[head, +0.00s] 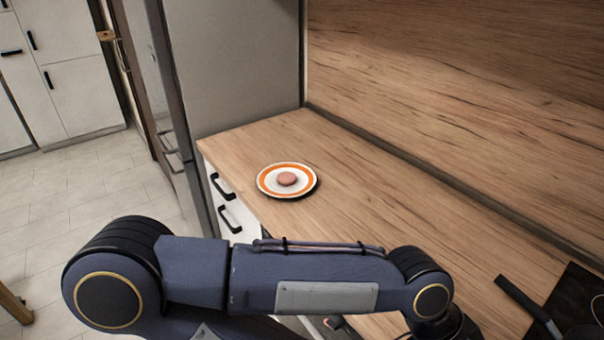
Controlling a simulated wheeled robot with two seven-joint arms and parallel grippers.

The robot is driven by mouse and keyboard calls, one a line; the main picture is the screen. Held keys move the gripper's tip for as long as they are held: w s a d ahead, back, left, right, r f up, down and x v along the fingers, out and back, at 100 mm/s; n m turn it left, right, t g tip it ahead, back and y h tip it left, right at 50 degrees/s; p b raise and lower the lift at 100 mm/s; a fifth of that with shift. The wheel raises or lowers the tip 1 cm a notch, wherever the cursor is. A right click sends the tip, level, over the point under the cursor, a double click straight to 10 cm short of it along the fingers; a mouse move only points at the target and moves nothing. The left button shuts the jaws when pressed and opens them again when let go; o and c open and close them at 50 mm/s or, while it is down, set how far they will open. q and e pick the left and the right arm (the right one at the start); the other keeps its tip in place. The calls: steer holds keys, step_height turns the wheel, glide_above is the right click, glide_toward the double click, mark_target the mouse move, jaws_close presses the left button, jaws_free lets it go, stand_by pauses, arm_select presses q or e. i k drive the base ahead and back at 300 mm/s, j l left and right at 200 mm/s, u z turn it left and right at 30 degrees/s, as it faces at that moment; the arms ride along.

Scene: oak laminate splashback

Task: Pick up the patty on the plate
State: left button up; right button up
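A small round pinkish-brown patty (287,179) lies in the middle of a white plate with an orange ring (269,188). The plate sits flat on the wooden counter, near its front edge and toward the far end. One of my arms crosses the bottom of the head view, well in front of the plate and apart from it. The gripper at the end of that arm is out of the picture. No gripper fingers show anywhere in the view.
The oak counter (370,215) is bare around the plate. A tall grey cabinet (235,70) stands at its far end, and a wooden splashback (470,90) runs along the right. A black cooktop (578,300) with a dark handle (520,297) is at lower right.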

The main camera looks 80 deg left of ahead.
mark_target(285, 179)
steer(key=k+j+u, duration=0.3)
steer(key=u, duration=0.2)
steer(key=k+j+u, duration=0.2)
steer(key=j+u, duration=0.25)
steer(key=u, duration=1.5)
steer(key=i+j+u, duration=0.4)
steer(key=i, duration=0.4)
steer(key=i+j+u, duration=0.2)
steer(key=i, duration=0.2)
